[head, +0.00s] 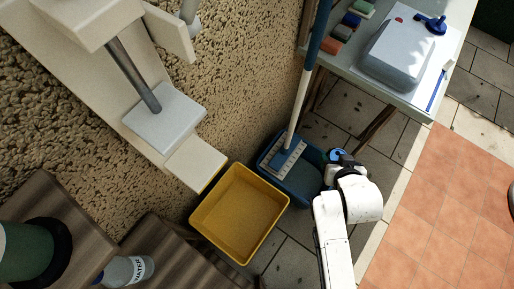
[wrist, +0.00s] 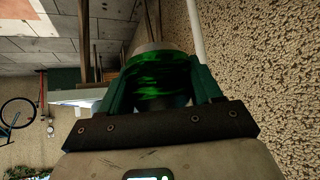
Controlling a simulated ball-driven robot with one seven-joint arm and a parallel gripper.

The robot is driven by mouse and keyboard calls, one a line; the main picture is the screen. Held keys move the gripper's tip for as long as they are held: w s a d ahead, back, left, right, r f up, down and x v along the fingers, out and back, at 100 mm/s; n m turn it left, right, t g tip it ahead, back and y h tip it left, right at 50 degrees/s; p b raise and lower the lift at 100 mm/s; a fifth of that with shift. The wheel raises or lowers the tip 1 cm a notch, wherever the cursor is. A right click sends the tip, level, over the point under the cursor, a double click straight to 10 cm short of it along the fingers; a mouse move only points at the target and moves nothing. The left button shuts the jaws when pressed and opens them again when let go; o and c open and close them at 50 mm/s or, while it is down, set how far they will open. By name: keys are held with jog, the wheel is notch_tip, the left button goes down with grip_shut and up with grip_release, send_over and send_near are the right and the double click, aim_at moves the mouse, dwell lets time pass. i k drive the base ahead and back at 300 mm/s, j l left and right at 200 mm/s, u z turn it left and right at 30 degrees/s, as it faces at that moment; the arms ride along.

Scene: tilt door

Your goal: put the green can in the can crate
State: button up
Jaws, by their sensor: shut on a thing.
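My gripper (wrist: 162,72) is shut on the green can (wrist: 160,76), with one dark teal finger on each side of it. The can has a bright green mottled side and a pale grey end. An empty yellow open-topped crate (head: 240,208) stands left of the blue bin (head: 309,184). No label shows which one is the can crate.
A table (head: 405,98) with a grey-white box (head: 397,55) stands at upper right. Wooden steps (head: 165,255) with a water bottle (head: 128,270) are at lower left. A rough wall (head: 245,75) runs behind.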

aim_at(227, 223)
jog(key=i+l+u, duration=0.15)
jog(key=l+u, duration=1.3)
jog(key=k+l+u, duration=0.1)
jog(key=l+u, duration=0.4)
jog(key=l, duration=0.1)
